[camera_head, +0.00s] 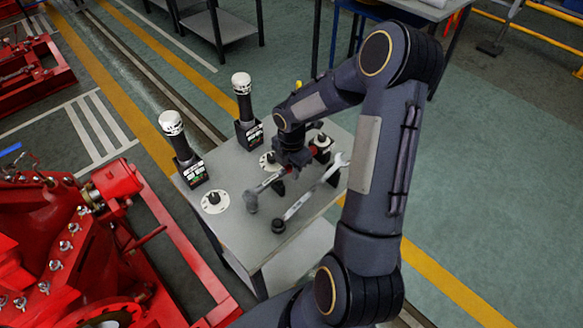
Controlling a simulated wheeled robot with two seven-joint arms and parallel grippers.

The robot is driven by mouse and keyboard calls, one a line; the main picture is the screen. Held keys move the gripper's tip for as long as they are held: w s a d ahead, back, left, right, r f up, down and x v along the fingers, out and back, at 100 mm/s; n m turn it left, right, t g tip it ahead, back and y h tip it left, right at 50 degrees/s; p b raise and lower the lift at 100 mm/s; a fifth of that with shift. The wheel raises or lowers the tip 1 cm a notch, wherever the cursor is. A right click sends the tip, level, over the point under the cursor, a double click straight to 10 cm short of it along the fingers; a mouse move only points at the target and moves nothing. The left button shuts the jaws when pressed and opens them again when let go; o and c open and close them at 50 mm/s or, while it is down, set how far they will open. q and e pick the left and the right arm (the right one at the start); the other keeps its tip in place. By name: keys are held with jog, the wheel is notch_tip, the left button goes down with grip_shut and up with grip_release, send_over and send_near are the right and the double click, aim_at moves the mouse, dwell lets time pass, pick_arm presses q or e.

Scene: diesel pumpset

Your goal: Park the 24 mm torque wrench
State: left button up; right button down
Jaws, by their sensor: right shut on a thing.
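My right gripper (293,168) reaches down over the grey table and is shut on a grey wrench (263,188). The wrench's rounded head points to the lower left, and the gripper hides part of its handle. A second, silver wrench (308,202) lies just to the right of it. Its dark round end is toward the front and its open jaw toward the back right. I cannot read a size on either wrench, so I cannot tell which is the 24 mm one. My left gripper is not in view.
The table (240,242) also bears a white disc (215,201) with a black peg and two upright black tools with white tops, one at the left (182,140) and one farther back (243,101). Red machinery (60,250) stands close at the left. The table's front is clear.

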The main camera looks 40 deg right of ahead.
jog(key=shift+f+b, duration=0.6)
jog(key=shift+f, duration=0.2)
jog(key=c, duration=1.1)
grip_release()
jog(key=shift+r, duration=0.1)
notch_tip(320, 180, up, 7)
jog(key=shift+r, duration=0.35)
